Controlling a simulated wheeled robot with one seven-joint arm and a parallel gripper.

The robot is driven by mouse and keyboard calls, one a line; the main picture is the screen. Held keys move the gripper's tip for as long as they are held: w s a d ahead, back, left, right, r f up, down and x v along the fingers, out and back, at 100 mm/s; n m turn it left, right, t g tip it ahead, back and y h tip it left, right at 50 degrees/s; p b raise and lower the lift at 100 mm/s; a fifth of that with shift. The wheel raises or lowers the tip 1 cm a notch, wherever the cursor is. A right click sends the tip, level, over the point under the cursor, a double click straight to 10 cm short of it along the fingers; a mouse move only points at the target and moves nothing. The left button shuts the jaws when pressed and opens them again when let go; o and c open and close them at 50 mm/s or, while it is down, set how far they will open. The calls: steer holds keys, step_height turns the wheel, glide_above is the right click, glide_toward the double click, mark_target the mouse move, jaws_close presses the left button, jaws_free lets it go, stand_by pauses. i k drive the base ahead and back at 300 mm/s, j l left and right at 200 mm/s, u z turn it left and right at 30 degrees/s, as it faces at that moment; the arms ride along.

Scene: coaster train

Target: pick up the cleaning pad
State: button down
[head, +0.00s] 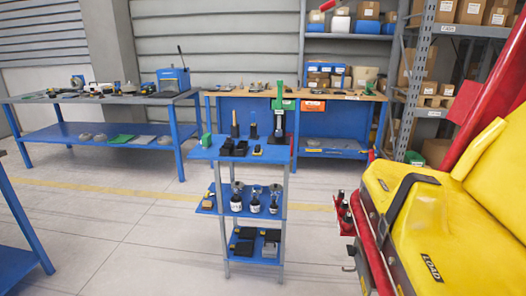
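I cannot tell for certain which thing is the cleaning pad. A flat green piece (122,140) lies on the lower shelf of the left workbench. A flat grey piece (144,140) lies beside it. My gripper is not in view.
The yellow and red coaster train (450,230) fills the right. Workbenches (90,98) line the back. A blue table (20,262) stands at left. Floor between is clear.

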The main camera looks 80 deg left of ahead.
mark_target(258, 151)
steer(key=u, duration=2.45)
steer(key=z, duration=1.65)
steer(key=u, duration=1.6)
steer(key=i+j+z, duration=0.2)
steer(key=i+j, duration=0.35)
steer(key=i, duration=0.3)
steer(key=i+j+z, duration=0.25)
steer(key=i+j, duration=0.4)
steer(key=i, duration=0.2)
